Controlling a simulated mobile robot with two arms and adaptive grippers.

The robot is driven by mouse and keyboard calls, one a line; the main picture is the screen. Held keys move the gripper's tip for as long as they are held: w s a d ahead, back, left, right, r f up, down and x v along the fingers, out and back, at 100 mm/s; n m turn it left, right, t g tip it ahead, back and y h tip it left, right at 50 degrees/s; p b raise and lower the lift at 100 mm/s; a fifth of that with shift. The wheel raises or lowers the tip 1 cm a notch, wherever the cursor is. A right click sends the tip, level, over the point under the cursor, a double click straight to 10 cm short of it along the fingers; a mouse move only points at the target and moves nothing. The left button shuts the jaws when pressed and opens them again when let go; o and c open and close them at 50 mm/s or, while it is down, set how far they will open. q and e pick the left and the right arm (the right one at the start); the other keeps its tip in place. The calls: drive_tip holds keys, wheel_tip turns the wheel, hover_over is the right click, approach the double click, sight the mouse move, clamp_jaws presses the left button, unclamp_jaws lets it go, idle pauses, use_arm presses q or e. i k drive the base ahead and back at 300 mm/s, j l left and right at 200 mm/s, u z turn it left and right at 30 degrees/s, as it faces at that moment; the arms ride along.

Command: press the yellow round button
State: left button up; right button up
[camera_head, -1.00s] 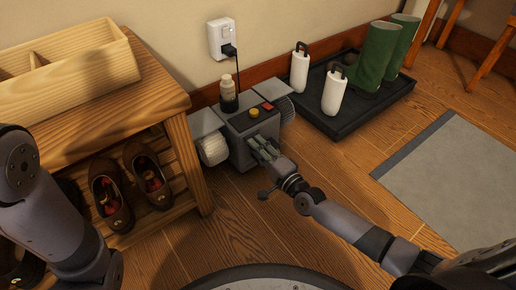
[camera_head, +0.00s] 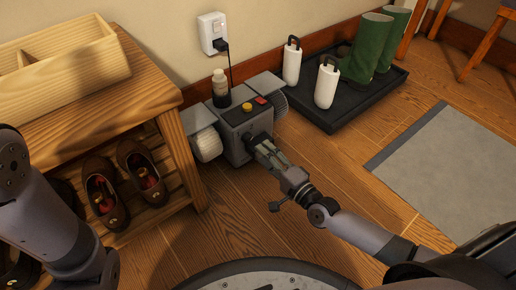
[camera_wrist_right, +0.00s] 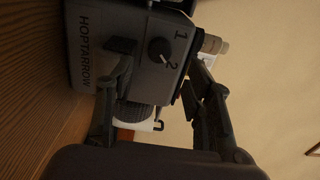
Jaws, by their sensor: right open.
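The yellow round button (camera_head: 246,106) is on the top of a grey shoe-polishing machine (camera_head: 235,120), left of a red switch (camera_head: 260,100). The machine stands on the floor against the wall. My right gripper (camera_head: 262,146) is open at the front of the machine, lower than the button and to its right in the head view. In the right wrist view, the open fingers (camera_wrist_right: 155,88) frame the machine's front panel (camera_wrist_right: 130,45), with a dial (camera_wrist_right: 160,50) marked 1 and 2. The yellow button does not show there. My left arm is in view, but its gripper is not.
A wooden bench (camera_head: 150,85) with shoes (camera_head: 105,190) stands to the left. A dark bottle (camera_head: 221,90) is on the machine's back. A black tray (camera_head: 350,112) holds green boots (camera_head: 367,50) and white holders. The floor in front is clear.

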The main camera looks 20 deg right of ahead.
sight(247, 108)
drive_tip(key=k+l, duration=0.25)
drive_tip(key=k, duration=0.2)
drive_tip(key=k+l, duration=0.25)
drive_tip(key=k, duration=0.25)
